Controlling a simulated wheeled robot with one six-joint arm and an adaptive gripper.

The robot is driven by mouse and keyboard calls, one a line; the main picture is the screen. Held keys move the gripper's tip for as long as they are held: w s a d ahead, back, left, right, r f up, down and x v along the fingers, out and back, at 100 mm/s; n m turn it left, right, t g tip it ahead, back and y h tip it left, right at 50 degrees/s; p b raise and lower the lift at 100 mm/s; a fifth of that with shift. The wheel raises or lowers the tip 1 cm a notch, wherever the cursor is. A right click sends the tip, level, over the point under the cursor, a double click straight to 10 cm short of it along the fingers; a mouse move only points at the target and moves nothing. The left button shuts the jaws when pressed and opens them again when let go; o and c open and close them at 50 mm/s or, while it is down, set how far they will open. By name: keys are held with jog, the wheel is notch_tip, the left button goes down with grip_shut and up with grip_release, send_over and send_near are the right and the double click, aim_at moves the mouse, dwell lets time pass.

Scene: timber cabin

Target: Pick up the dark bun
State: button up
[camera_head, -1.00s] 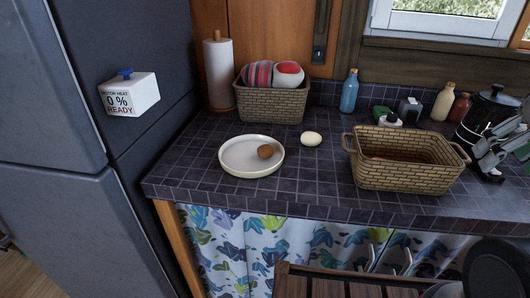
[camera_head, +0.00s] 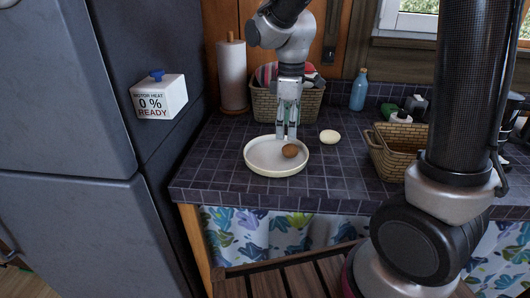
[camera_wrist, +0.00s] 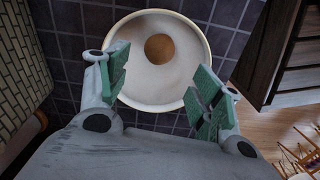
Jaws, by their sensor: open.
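The dark bun (camera_head: 290,151) is small, round and brown. It lies on a round white plate (camera_head: 262,164), toward the plate's right side in the head view. In the wrist view the bun (camera_wrist: 160,48) sits inside the plate (camera_wrist: 150,98), ahead of the fingers and between their lines. My gripper (camera_head: 286,137) points down at the plate's far edge, just behind and left of the bun in the head view. In the wrist view my gripper (camera_wrist: 162,92) has its green-padded fingers wide apart with nothing between them. Whether the fingertips touch the plate is unclear.
A pale egg-like item (camera_head: 329,136) lies right of the plate. A wicker basket with cloths (camera_head: 263,106) stands behind my gripper, beside a paper roll (camera_head: 232,76). Another basket (camera_head: 393,160) is at right, partly hidden by my arm. A blue bottle (camera_head: 358,90) stands behind.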

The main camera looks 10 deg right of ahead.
aim_at(288, 146)
jog(key=shift+w+a+n, duration=0.1)
jog(key=shift+n, duration=0.4)
jog(key=shift+f, duration=0.15)
jog(key=f, duration=0.7)
jog(key=shift+d+f, duration=0.2)
jog(key=shift+f, duration=0.05)
jog(key=c, duration=1.1)
